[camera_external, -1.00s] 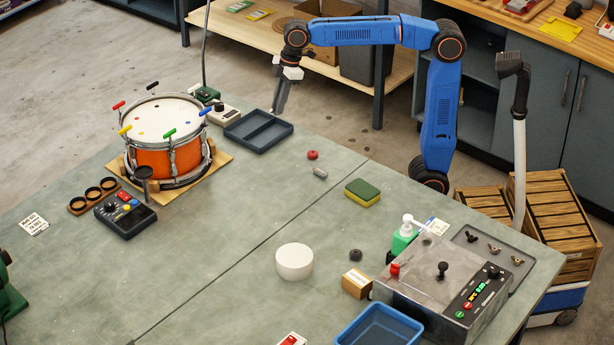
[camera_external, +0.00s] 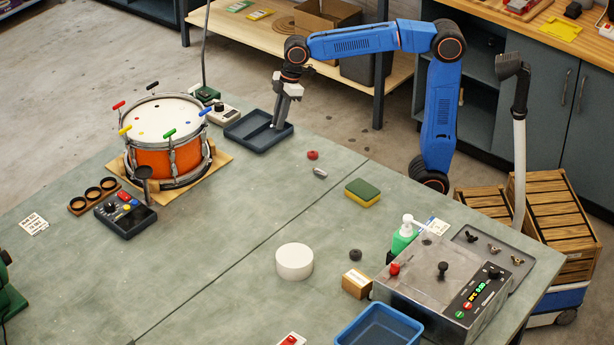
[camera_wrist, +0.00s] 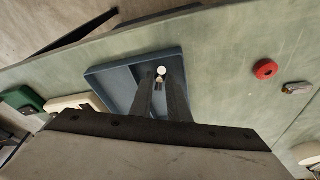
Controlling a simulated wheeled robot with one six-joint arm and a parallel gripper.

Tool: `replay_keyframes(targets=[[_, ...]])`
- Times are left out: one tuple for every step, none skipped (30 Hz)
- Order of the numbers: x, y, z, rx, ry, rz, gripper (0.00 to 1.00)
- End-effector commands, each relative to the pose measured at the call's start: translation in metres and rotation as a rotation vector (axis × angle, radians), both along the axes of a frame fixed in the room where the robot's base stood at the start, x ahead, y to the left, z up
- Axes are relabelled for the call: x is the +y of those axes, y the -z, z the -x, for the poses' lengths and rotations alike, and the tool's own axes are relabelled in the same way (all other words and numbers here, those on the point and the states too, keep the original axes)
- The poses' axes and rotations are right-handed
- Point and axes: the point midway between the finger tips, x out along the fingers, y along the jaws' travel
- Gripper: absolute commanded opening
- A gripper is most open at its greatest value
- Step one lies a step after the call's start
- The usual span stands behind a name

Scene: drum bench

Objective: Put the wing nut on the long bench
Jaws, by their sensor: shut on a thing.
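My gripper (camera_external: 276,124) points down at the dark blue divided tray (camera_external: 259,145) at the back of the green-topped bench (camera_external: 215,250). In the wrist view my gripper (camera_wrist: 160,84) is shut on a small pale, metallic piece (camera_wrist: 161,72); its tips lie over the tray (camera_wrist: 112,85). The piece is too small and hidden to tell whether it is a wing nut. Several small wing-shaped pieces (camera_external: 494,248) lie apart on a grey plate at the right end of the bench.
An orange drum (camera_external: 168,158) stands left of the tray. A red ring (camera_external: 312,155), a grey cylinder (camera_external: 320,173) and a sponge (camera_external: 362,192) lie to its right. A wooden bench (camera_external: 230,31) stands behind. The green bench's middle is mostly clear.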

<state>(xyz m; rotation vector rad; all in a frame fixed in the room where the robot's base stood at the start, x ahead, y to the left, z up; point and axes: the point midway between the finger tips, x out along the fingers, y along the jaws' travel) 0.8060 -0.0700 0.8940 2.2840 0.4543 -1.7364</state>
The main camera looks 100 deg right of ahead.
Motion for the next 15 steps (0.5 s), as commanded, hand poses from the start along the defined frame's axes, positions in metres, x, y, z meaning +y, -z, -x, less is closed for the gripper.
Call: replay_keyframes(targets=[[0.0000,-0.0001,0.0000,0.000,0.000,0.000,0.00],[0.0000,-0.0001,0.0000,0.000,0.000,0.000,0.00],[0.0000,-0.0001,-0.0001,0.000,0.000,0.000,0.00],[0.0000,-0.0002,0.0000,0.000,0.000,0.000,0.00],[0.0000,-0.0002,0.0000,0.000,0.000,0.000,0.00],[0.0000,-0.0001,-0.0001,0.000,0.000,0.000,0.00],[0.0000,-0.0001,0.0000,0.000,0.000,0.000,0.00],[0.0000,0.0001,0.0000,0.000,0.000,0.000,0.00],[0.0000,0.0003,0.0000,0.000,0.000,0.000,0.00],[0.0000,0.0006,0.0000,0.000,0.000,0.000,0.00],[0.0000,0.0010,0.0000,0.000,0.000,0.000,0.00],[0.0000,0.0016,0.0000,0.000,0.000,0.000,0.00],[0.0000,0.0020,0.0000,0.000,0.000,0.000,0.00],[0.0000,0.0025,0.0000,0.000,0.000,0.000,0.00],[0.0000,0.0031,0.0000,0.000,0.000,0.000,0.00]])
